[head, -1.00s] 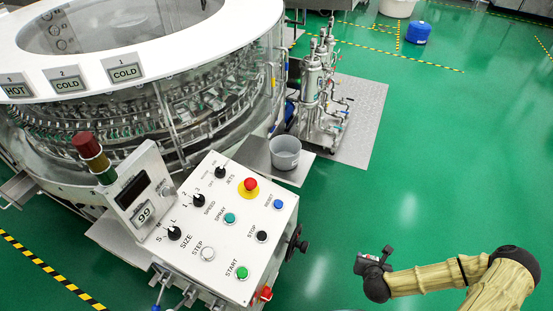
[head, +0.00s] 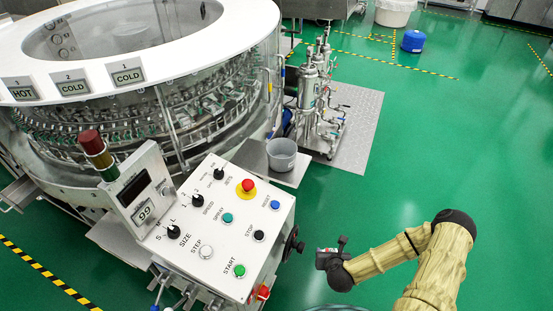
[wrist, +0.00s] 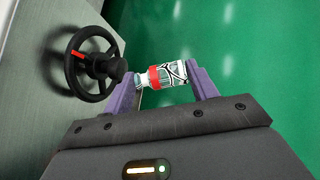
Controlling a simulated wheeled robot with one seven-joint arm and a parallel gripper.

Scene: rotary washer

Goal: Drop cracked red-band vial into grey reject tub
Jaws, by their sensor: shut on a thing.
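The cracked vial (wrist: 167,76) is clear glass with a red band and dark crack lines. In the wrist view it lies crosswise between the two purple fingers of my gripper (wrist: 163,80), which are shut on it. In the head view my gripper (head: 330,257) is above the floor, just right of the control panel, and the vial is too small to make out there. The grey reject tub (head: 282,154) stands on a metal shelf behind the panel's far right corner, up and left of my gripper. Its inside looks empty.
The control panel (head: 262,257) with knobs and buttons lies left of my gripper. A black handwheel (wrist: 91,64) on its side is close to the left finger. The round washer (head: 140,120) and steel pump units (head: 318,100) stand behind. Green floor is free to the right.

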